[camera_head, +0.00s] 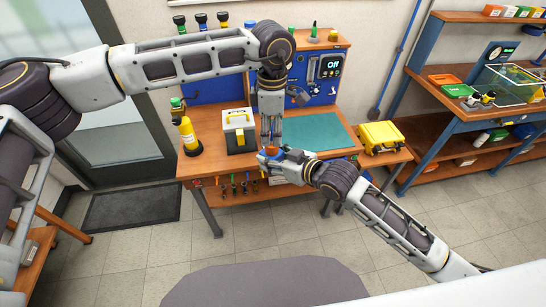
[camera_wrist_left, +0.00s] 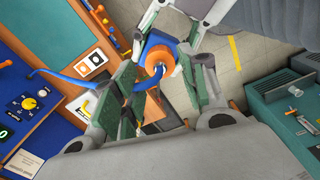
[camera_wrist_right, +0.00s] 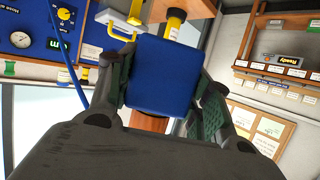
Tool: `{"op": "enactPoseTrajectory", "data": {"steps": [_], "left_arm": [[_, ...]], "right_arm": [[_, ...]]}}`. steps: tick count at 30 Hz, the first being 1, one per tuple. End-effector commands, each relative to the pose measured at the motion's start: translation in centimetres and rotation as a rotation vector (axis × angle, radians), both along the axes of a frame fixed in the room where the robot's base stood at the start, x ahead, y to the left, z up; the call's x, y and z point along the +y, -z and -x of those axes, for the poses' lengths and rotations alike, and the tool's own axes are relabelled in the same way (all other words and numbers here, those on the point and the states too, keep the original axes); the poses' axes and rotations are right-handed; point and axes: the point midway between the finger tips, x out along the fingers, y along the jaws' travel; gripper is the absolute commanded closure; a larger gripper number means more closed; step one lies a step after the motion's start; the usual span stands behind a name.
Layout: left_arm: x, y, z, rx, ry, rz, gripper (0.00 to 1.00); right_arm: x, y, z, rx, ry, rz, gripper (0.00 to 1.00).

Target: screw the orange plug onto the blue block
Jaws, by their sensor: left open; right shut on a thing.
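The blue block (camera_wrist_right: 160,75) is held between the two fingers of my right gripper (camera_wrist_right: 163,95), raised above the bench. In the head view, my right gripper (camera_head: 278,157) is at the bench's front edge. The orange plug (camera_wrist_left: 158,55) is at the block; in the left wrist view its round end has a blue hose looping from it. I cannot tell how far it is screwed in. My left gripper (camera_wrist_left: 160,95) is open, pointing down, its fingers on either side of the plug and hose with gaps. In the head view, my left gripper (camera_head: 271,137) is just above the block.
The wooden bench (camera_head: 215,165) carries a green mat (camera_head: 315,133), a black-and-yellow box (camera_head: 238,130), a yellow bottle (camera_head: 187,135) and a blue panel with a display (camera_head: 330,66). Small tools hang on the front edge. A yellow case (camera_head: 381,135) stands to the right.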

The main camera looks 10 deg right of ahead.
Motion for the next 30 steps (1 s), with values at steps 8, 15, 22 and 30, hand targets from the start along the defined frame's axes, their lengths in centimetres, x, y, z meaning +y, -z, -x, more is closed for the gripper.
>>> {"op": "enactPoseTrajectory", "data": {"steps": [8, 15, 22, 30], "left_arm": [[-0.1, -0.3, 0.1, -0.001, -0.212, 0.000, 0.57], [-0.2, -0.7, 0.1, -0.001, -0.403, 0.001, 0.57], [-0.2, -1.0, 0.1, -0.002, -0.586, 0.002, 0.57], [-0.2, -1.4, 0.1, -0.004, -0.801, 0.003, 0.57]], "right_arm": [[0.0, -0.1, 0.0, -0.003, 0.000, -0.001, 1.00], [0.0, -0.1, 0.0, -0.003, 0.000, -0.001, 1.00], [0.0, -0.1, 0.0, -0.003, 0.000, -0.001, 1.00], [0.0, -0.1, 0.0, -0.003, 0.000, -0.001, 1.00]]}}
